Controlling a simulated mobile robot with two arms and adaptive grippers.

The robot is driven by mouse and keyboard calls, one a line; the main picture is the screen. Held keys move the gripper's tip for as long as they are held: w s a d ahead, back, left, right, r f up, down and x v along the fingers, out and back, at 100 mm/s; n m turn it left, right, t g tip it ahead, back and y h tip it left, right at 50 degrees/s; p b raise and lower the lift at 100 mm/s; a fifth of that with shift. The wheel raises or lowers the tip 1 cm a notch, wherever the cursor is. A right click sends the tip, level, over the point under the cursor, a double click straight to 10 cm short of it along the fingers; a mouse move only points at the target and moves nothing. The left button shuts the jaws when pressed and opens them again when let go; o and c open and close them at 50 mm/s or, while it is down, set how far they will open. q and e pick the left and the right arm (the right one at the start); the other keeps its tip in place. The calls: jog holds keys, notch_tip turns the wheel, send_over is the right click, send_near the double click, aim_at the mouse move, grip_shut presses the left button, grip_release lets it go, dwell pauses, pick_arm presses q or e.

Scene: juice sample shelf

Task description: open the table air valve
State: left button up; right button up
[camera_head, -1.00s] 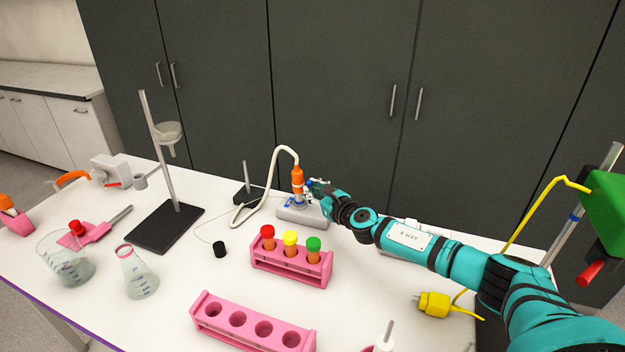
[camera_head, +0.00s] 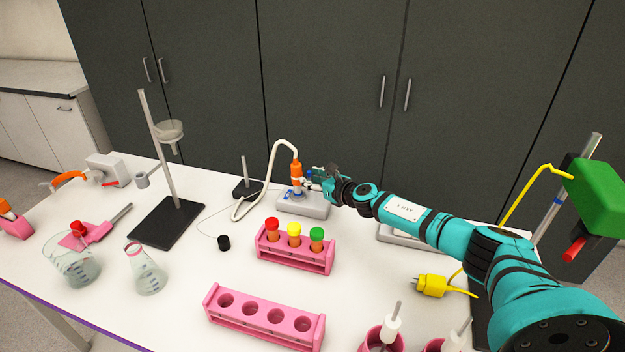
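A grey block (camera_head: 303,207) at the back of the white table carries a metal fitting with small blue parts. An orange connector (camera_head: 297,174) stands upright on it, and a white hose (camera_head: 284,143) loops from its top. My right gripper (camera_head: 312,180) is at the right side of this fitting, close to the blue part. Its fingers are small and overlap the fitting, so I cannot tell if they grip or touch it. A second fixture, a white box (camera_head: 106,168) with a red lever and orange hose, stands at the far left. My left gripper is not in view.
A pink rack (camera_head: 296,257) with red, yellow and green capped tubes stands in front of the fitting. An empty pink rack (camera_head: 265,317) is nearer. A stand with a black base (camera_head: 166,224) is to the left. A yellow plug (camera_head: 431,286) lies at right.

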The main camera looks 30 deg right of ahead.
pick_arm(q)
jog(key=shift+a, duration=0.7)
pick_arm(e)
notch_tip(320, 180, up, 10)
dwell(0.5)
